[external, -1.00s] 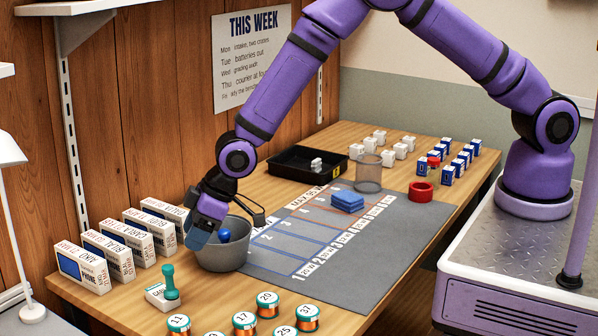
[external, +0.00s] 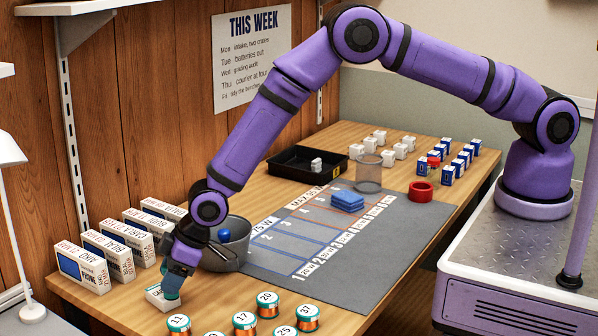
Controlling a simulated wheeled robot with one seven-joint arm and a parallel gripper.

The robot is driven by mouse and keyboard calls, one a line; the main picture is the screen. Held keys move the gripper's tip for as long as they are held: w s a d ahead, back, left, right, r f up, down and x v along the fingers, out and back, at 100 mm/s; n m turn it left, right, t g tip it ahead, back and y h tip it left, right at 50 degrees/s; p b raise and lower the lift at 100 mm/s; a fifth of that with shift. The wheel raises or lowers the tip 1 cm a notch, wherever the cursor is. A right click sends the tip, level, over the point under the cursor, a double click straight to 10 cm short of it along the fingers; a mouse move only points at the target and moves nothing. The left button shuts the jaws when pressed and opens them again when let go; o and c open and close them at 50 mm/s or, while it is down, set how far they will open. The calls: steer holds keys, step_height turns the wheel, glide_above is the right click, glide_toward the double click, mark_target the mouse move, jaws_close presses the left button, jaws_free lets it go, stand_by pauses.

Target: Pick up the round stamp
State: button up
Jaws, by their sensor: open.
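The gripper is open. Only a little of the green shows below the fingers; whether they touch it I cannot tell.
Several phone boxes (external: 83,268) line the left edge. A grey mat (external: 350,262) lies to the right.

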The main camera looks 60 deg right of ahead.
steer(key=shift+w+a+f, duration=0.15)
steer(key=shift+f, duration=0.2)
jaws_close()
steer(key=shift+r, duration=0.1)
